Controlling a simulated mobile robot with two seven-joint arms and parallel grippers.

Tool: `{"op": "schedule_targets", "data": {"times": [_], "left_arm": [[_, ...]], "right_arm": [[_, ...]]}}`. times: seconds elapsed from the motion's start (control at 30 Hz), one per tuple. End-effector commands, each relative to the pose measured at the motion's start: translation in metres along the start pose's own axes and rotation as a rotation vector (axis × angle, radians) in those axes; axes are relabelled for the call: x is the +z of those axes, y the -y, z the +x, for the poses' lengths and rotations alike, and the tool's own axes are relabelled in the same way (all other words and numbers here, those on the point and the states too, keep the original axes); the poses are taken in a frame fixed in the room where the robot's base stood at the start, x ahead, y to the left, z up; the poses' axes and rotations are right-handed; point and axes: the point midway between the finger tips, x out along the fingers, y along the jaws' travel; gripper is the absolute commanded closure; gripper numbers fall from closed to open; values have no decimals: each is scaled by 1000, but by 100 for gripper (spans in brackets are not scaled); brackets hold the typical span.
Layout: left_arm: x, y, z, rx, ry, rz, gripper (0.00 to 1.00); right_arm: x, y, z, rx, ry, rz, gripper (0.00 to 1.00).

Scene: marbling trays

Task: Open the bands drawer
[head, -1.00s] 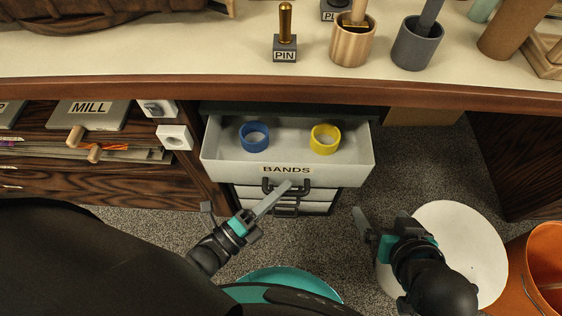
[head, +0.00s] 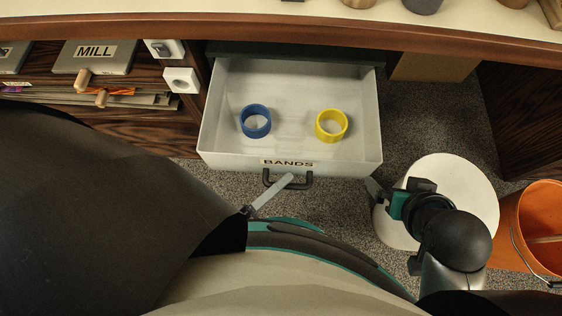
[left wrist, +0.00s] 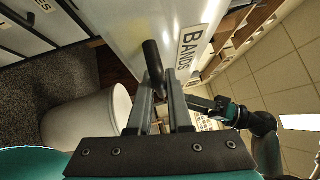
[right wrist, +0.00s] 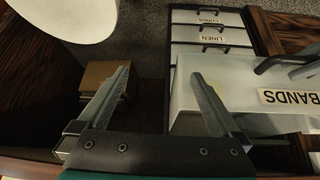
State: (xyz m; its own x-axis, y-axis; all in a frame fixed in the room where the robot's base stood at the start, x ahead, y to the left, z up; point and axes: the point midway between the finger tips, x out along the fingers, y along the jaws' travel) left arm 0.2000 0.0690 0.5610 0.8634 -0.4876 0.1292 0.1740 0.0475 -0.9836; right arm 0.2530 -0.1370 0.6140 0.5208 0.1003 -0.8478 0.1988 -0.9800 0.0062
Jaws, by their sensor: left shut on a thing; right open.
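The bands drawer (head: 225,160) is pulled well out from under the counter, with its BANDS label on the front. My left gripper (head: 284,184) is at the drawer's dark handle (head: 305,182). In the left wrist view its fingers (left wrist: 160,95) are shut on the handle (left wrist: 153,60). My right gripper (head: 375,188) is open and empty to the right of the drawer. The right wrist view shows its spread fingers (right wrist: 160,95) and the drawer front (right wrist: 230,90).
A white round top (head: 450,175) stands under my right gripper, with an orange bucket (head: 535,225) beyond it. The counter edge (head: 400,38) runs above the drawer. More drawers (right wrist: 210,32) show in the right wrist view. The MILL board (head: 95,57) is at left.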

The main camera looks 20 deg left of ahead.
Motion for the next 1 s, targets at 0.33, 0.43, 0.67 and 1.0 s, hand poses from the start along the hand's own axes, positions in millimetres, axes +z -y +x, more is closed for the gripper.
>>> {"op": "schedule_targets", "data": {"times": [0.33,0.43,0.67,1.0], "left_arm": [[1,0,0,1,1,0,70],[1,0,0,1,1,0,70],[1,0,0,0,0,0,70],[1,0,-32,6,1,-2,70]], "right_arm": [[0,0,0,0,-2,0,0],[-1,0,0,0,-2,0,0],[-1,0,0,0,-2,0,0],[6,-5,-7,15,56,7,0]]}}
